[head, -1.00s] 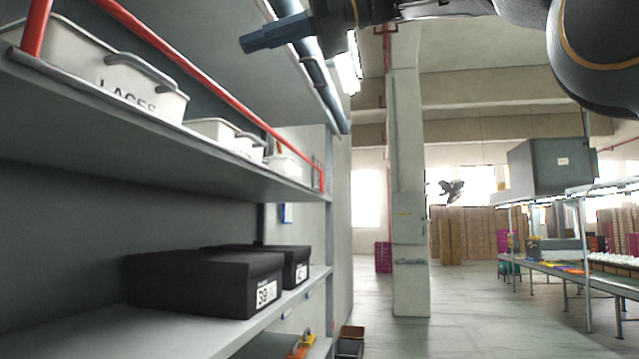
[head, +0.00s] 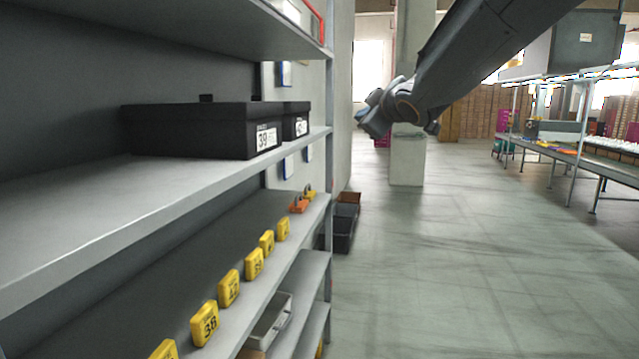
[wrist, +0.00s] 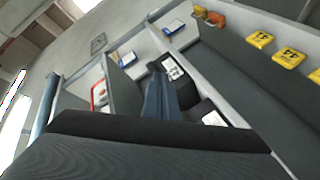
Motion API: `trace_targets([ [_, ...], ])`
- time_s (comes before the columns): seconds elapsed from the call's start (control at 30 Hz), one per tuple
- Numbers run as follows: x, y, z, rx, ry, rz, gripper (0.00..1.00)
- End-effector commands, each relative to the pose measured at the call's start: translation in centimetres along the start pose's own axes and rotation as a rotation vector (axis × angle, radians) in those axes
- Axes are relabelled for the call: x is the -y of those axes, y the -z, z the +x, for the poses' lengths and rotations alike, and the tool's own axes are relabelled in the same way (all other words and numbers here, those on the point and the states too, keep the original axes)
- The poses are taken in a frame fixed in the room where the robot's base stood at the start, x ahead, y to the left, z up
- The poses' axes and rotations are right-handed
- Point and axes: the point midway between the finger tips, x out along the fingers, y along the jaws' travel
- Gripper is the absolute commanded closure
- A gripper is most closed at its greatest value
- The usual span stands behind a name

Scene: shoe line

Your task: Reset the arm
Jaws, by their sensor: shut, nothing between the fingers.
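My gripper (head: 371,118) is in the upper middle of the head view, at the end of my arm coming down from the upper right. It is shut and empty. It hangs in free air to the right of the shelf rack, apart from the shelves in the picture. In the wrist view, blue-grey fingers (wrist: 160,97) stick up past the dark wrist housing, in front of the shelf with the black boxes.
Two black shoe boxes (head: 190,130) sit on the rack's middle shelf (head: 120,205). Yellow number tags (head: 228,288) line the shelf below. Dark bins (head: 343,225) stand on the floor by the rack's end. A workbench (head: 600,165) stands at right. The aisle floor (head: 450,260) is clear.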

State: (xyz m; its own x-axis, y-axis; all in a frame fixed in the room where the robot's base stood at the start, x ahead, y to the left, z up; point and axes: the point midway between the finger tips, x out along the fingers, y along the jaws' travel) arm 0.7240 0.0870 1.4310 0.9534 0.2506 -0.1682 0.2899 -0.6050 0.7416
Motion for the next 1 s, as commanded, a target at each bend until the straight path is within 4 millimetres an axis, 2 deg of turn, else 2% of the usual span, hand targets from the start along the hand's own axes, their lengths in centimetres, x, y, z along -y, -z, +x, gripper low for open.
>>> trace_targets([
  [0.03,2.1,-3.1,-0.3,0.073,0.024,0.060,1.00],
  [0.2,8.9,-12.4,-2.9,0.319,0.097,0.258,1.00],
  [0.37,15.9,-19.9,-7.1,0.553,0.165,0.432,1.00],
  [0.5,22.3,-25.1,-12.2,0.759,0.224,0.580,1.00],
  [0.63,28.2,-28.8,-17.8,0.953,0.278,0.710,1.00],
  [0.7,31.0,-30.1,-20.8,1.048,0.304,0.773,1.00],
  [0.8,34.1,-31.2,-24.4,1.161,0.333,0.847,1.00],
  [0.9,36.1,-31.7,-27.0,1.237,0.354,0.895,1.00],
  [1.0,37.2,-31.9,-28.3,1.278,0.364,0.922,1.00],
])
